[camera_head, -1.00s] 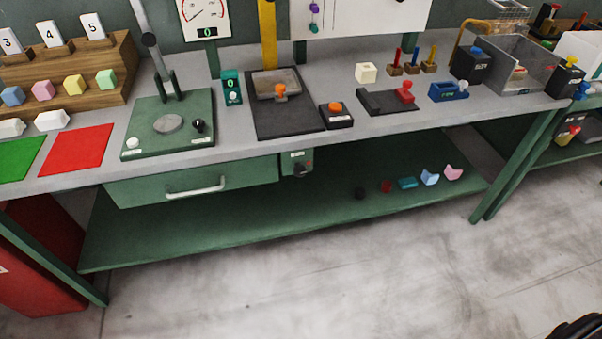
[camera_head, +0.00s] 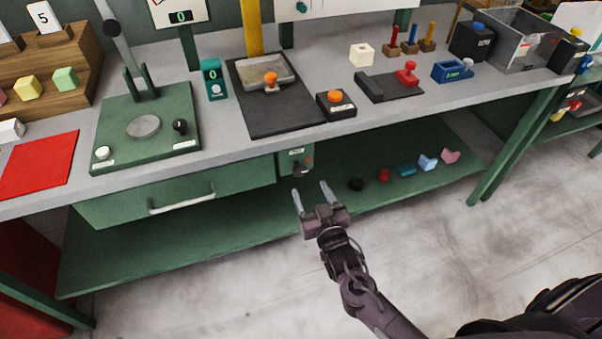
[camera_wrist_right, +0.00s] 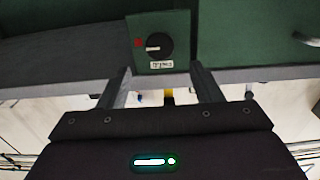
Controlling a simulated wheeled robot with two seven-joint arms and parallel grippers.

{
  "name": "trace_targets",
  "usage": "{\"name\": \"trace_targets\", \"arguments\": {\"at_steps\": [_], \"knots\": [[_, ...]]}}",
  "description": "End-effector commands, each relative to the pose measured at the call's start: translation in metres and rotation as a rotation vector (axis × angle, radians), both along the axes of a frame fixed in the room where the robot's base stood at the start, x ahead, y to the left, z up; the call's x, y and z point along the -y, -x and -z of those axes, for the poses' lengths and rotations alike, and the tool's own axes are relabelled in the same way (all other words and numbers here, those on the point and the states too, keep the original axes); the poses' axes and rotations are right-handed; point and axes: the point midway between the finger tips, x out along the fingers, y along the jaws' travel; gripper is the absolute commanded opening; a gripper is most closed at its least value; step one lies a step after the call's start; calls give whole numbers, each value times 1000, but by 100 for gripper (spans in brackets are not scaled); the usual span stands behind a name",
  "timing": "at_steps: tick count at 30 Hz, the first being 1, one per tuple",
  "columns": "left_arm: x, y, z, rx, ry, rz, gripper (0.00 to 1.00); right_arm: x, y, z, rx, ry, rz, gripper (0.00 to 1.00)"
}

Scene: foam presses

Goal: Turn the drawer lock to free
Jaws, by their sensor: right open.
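The drawer lock (camera_head: 295,161) is a green box under the bench top, just right of the drawer (camera_head: 115,207). Its black round knob (camera_wrist_right: 160,46) faces me in the right wrist view, with a pale pointer to the left toward a red mark. A small white label (camera_wrist_right: 161,65) is on the box beside the knob. My right gripper (camera_head: 311,188) is open and empty in front of and below the lock, apart from it. Its two fingers also show in the wrist view (camera_wrist_right: 160,72), spread on either side of the lock. My left gripper is out of view.
The drawer handle (camera_head: 182,202) sticks out left of the lock. The bench top (camera_head: 215,133) overhangs above. The lower shelf (camera_head: 215,232) holds several small coloured pieces at right. Floor in front of the bench is clear.

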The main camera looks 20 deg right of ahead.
Motion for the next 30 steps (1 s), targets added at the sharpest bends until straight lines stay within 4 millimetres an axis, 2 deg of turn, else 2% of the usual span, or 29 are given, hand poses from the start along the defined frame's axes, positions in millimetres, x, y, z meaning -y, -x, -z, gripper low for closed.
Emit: {"name": "trace_targets", "arguments": {"at_steps": [5,12,23,30], "knots": [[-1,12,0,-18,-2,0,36,-1,-31,-1,1,-1,0,59],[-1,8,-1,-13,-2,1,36,-2,-61,0,-1,0,0,59],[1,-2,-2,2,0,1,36,-3,-66,1,-4,-1,-1,59],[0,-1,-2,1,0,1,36,-3,-66,1,-4,0,-1,27]]}}
